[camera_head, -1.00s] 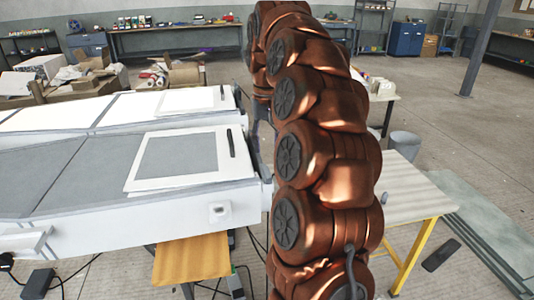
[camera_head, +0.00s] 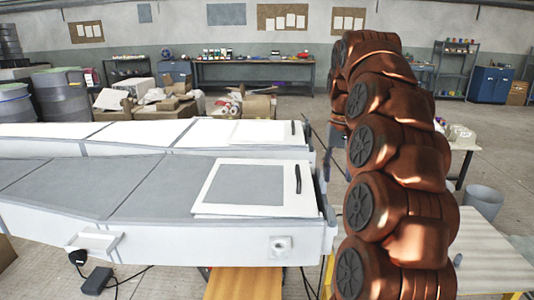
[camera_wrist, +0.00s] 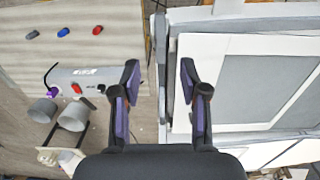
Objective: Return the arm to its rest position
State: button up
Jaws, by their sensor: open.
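My copper-coloured arm rises on the right side of the head view, bent in several joints, with its upper end near the top.
The long white mould (camera_head: 150,240) with a framed grey panel (camera_head: 245,184) fills the head view's left and middle. A bin (camera_head: 484,202) stands at the right.

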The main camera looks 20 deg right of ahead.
jog(key=s+a+f+n+p, duration=0.1)
jog(key=s+a+n+p, duration=0.1)
jog(key=s+a, duration=0.45)
jog(key=s+a+f+n+p, duration=0.1)
jog(key=s+a+n+p, duration=0.15)
jog(key=a, duration=0.75)
jog(key=s+a+f, duration=0.2)
jog(key=s+f, duration=0.1)
jog(key=s, duration=0.3)
jog(key=s+a+f+g+p, duration=0.1)
jog(key=s+a+f, duration=0.1)
jog(key=s, duration=0.5)
jog(key=s+a+f+p, duration=0.1)
jog(key=s+a+f, duration=0.2)
jog(key=s, duration=0.4)
jog(key=shift+f+n+g, duration=0.35)
jog(key=shift+f+g, duration=0.05)
jog(key=shift+f, duration=0.35)
